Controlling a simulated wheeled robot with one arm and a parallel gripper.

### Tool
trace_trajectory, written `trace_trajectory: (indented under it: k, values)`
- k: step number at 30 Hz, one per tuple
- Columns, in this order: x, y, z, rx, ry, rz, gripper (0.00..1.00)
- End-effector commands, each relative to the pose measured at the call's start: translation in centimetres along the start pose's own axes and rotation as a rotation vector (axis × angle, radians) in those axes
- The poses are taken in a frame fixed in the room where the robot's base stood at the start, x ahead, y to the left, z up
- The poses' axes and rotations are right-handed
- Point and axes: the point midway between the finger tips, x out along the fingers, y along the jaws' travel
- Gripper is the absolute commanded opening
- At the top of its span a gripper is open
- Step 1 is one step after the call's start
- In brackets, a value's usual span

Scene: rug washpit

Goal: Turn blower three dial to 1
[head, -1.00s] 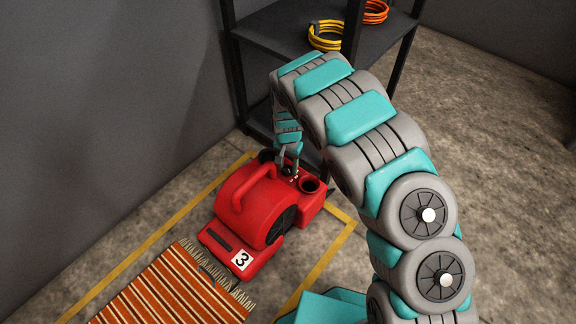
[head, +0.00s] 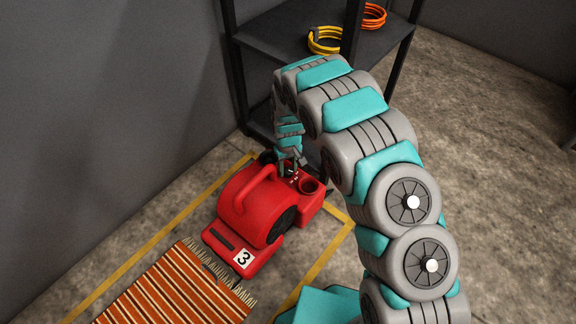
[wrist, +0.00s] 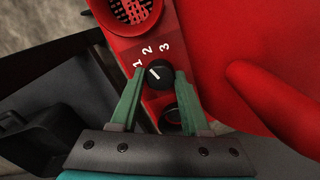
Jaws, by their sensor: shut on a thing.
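The red blower (head: 262,205) marked 3 stands on the floor in the head view, with a round port at its right end. In the wrist view its black dial (wrist: 156,75) sits on the dark red panel (wrist: 176,50), with white numerals 1, 2 and 3 around its upper left side. The dial's white mark is tilted; I cannot tell exactly which numeral it lines up with. My gripper (wrist: 160,72) is shut on the dial, one green finger on each side. In the head view my gripper (head: 291,164) is at the blower's top, and the dial is mostly hidden there.
A dark shelf (head: 290,35) with yellow (head: 324,40) and orange (head: 373,16) coils stands behind the blower. A striped rug (head: 178,288) lies in front. Yellow floor lines (head: 330,250) surround the area. Open floor (head: 490,130) lies to the right.

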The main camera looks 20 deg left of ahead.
Motion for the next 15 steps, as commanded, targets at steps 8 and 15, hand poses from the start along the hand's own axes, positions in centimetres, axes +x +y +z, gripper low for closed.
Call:
trace_trajectory:
  k: [8, 15]
  values:
    - [-0.11, -0.08, 0.07, -0.248, -0.002, -0.001, 0.0]
    - [-0.06, -0.06, 0.09, -0.412, -0.003, -0.002, 0.0]
